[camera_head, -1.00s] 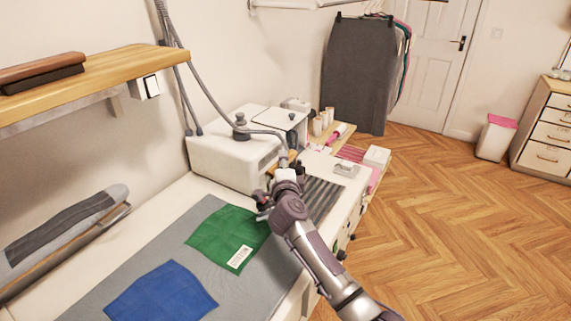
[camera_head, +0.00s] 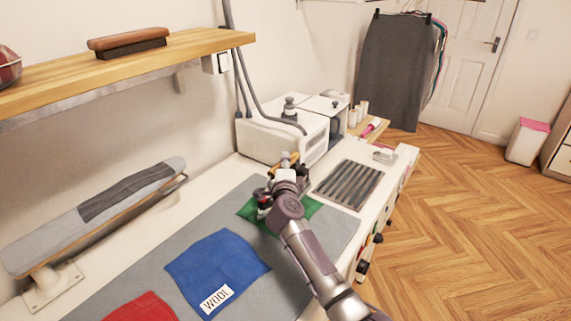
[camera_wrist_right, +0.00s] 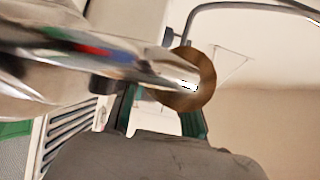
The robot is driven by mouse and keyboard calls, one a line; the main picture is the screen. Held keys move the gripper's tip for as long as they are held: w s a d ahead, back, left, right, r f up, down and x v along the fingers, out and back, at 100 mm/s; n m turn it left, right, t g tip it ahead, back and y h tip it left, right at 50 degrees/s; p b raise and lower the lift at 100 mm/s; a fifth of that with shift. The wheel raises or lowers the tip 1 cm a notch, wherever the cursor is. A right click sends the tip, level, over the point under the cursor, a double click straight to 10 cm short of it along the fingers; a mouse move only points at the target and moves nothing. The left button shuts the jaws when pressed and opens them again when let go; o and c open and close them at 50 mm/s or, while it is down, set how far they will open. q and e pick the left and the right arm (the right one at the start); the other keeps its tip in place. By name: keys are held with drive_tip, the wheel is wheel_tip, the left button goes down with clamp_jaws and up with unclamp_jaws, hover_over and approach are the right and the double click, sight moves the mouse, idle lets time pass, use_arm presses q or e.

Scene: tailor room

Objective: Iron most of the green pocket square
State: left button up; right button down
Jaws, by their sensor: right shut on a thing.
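The green pocket square (camera_head: 306,207) lies on the grey ironing mat (camera_head: 335,228). Its middle is hidden under my right gripper and arm; green corners show on both sides. My right gripper (camera_head: 281,174) is over it, shut on the iron, whose round brown wooden handle end (camera_wrist_right: 200,80) and shiny metal body (camera_wrist_right: 75,65) show in the right wrist view. In the head view the iron is mostly hidden by the gripper, so I cannot tell whether it touches the cloth. My left gripper is not in view.
A blue cloth labelled WOOL (camera_head: 210,268) and a red cloth (camera_head: 143,308) lie nearer on the mat. A white steam unit (camera_head: 275,138) with a hose stands behind. A dark ribbed rest (camera_head: 348,184) is at right, a sleeve board (camera_head: 100,215) at left, a wooden shelf (camera_head: 130,62) above.

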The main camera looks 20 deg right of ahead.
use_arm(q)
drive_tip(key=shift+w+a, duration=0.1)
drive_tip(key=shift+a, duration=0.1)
use_arm(e)
drive_tip(key=shift+r, duration=0.45)
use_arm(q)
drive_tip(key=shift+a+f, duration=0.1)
use_arm(e)
drive_tip(key=shift+f, duration=0.2)
use_arm(q)
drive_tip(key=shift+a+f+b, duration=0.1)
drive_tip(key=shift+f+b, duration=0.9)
drive_tip(key=shift+b, duration=0.1)
use_arm(e)
drive_tip(key=shift+a+f, duration=0.1)
drive_tip(key=shift+f, duration=1.4)
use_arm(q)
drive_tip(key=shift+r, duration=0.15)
